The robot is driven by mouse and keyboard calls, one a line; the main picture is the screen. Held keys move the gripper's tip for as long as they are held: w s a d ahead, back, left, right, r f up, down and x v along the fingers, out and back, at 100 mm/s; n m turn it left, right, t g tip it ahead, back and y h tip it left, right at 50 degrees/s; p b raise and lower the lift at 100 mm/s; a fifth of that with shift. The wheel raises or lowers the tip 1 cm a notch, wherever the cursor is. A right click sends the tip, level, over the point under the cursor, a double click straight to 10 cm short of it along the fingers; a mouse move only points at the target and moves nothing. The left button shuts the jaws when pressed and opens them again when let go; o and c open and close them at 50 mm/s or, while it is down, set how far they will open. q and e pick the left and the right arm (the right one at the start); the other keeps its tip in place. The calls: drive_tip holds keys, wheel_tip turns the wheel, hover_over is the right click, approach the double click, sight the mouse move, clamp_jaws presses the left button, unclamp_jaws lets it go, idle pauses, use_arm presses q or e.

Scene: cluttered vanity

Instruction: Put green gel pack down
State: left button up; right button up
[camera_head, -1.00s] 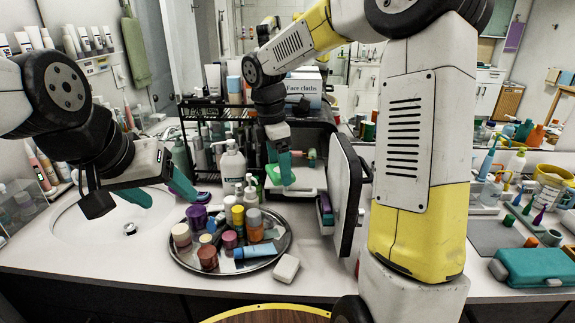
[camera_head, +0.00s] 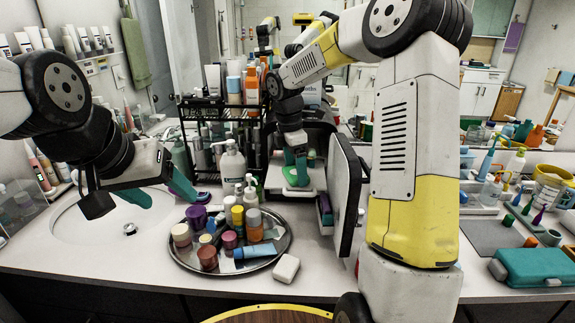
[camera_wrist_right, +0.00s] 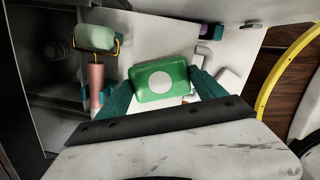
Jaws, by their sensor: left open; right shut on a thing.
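The green gel pack (camera_wrist_right: 160,80) has a white round spot and sits between the teal fingers of my right gripper (camera_wrist_right: 164,88), which is shut on it. In the head view the green gel pack (camera_head: 291,177) shows low at the mouth of an open dark-and-white cabinet, partly behind the fingers of my right gripper (camera_head: 297,165). A pale surface (camera_wrist_right: 130,58) lies beneath it; I cannot tell whether the pack touches it. My left gripper (camera_head: 160,191) is open and empty over the sink's right side.
The cabinet's open door (camera_head: 346,195) stands right of my right gripper. A round tray (camera_head: 272,263) crowded with bottles and jars is in front. A white soap-like block (camera_head: 286,268) lies beside it. A roller-like tool (camera_wrist_right: 96,75) lies left of the pack in the wrist view.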

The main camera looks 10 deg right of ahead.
sight(291, 173)
drive_tip(key=o, duration=1.2)
drive_tip(key=shift+f, duration=0.15)
wheel_tip(291, 173, up, 12)
drive_tip(key=a, duration=0.1)
drive_tip(key=s+r+m+t, duration=0.1)
drive_tip(key=s+r+m, duration=0.2)
drive_tip(key=s, duration=0.3)
drive_tip(key=shift+s+d+f+m+t+y, duration=0.4)
drive_tip(key=shift+s+m+t+y, duration=0.35)
drive_tip(key=shift+s+m, duration=2.3)
drive_tip(key=shift+s+d+f+m+t+y, duration=0.45)
drive_tip(key=shift+s+m+t, duration=0.45)
drive_tip(key=shift+s+m, duration=2.1)
drive_tip(key=shift+s+d+f+m+t+y, duration=0.25)
drive_tip(key=shift+s+f+m+t+y, duration=0.5)
drive_tip(key=shift+s+m, duration=2.3)
